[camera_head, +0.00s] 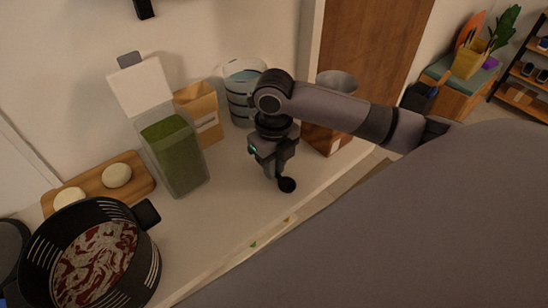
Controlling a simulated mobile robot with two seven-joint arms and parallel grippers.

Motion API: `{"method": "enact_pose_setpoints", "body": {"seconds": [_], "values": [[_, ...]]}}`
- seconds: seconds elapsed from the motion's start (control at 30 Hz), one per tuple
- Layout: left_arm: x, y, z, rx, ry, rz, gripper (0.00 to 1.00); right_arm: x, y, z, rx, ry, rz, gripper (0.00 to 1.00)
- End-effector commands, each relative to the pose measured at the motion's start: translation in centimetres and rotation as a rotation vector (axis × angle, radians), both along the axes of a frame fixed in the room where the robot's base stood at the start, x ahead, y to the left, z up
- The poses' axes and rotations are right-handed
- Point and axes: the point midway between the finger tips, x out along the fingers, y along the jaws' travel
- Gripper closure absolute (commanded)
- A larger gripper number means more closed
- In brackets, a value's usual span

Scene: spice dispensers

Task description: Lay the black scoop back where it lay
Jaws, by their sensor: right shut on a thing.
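The black scoop (287,185) shows as a small round dark bowl just below my right gripper (271,175), over the front part of the pale counter (225,215). My right gripper points down and is shut on the scoop; the fingers hide most of its handle. I cannot tell whether the scoop touches the counter. A clear dispenser with green contents (175,155) stands left of the gripper with its white lid (140,88) raised. My left gripper is not in view.
A black basket (150,275) with dark red and pale contents stands at front left, near a wooden board (135,172) with two pale round pieces. A brown bag (202,115), a ribbed clear container (240,95) and a wooden-sided container (325,139) stand behind. The counter's front middle is clear.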

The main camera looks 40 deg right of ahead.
Motion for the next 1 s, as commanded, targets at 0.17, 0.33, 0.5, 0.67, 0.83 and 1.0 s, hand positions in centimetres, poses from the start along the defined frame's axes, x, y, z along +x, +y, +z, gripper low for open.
{"method": "enact_pose_setpoints", "body": {"seconds": [0.17, 0.33, 0.5, 0.67, 0.83, 1.0], "values": [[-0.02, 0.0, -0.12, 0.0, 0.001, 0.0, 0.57, -0.01, -0.05, -0.4, -0.001, 0.0, -0.001, 1.0], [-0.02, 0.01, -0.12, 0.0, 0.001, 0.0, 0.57, -0.01, -0.05, -0.39, -0.001, 0.0, -0.001, 1.0], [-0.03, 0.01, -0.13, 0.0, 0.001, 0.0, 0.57, -0.01, -0.05, -0.41, -0.001, 0.0, -0.001, 1.0], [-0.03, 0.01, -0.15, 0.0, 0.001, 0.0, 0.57, -0.01, -0.06, -0.63, -0.001, 0.001, -0.001, 1.0], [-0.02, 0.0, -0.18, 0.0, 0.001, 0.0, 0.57, 0.0, -0.07, -0.97, -0.001, 0.0, -0.002, 1.0], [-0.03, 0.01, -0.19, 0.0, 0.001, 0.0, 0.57, 0.01, -0.07, -1.19, -0.001, 0.0, -0.002, 0.69]]}}
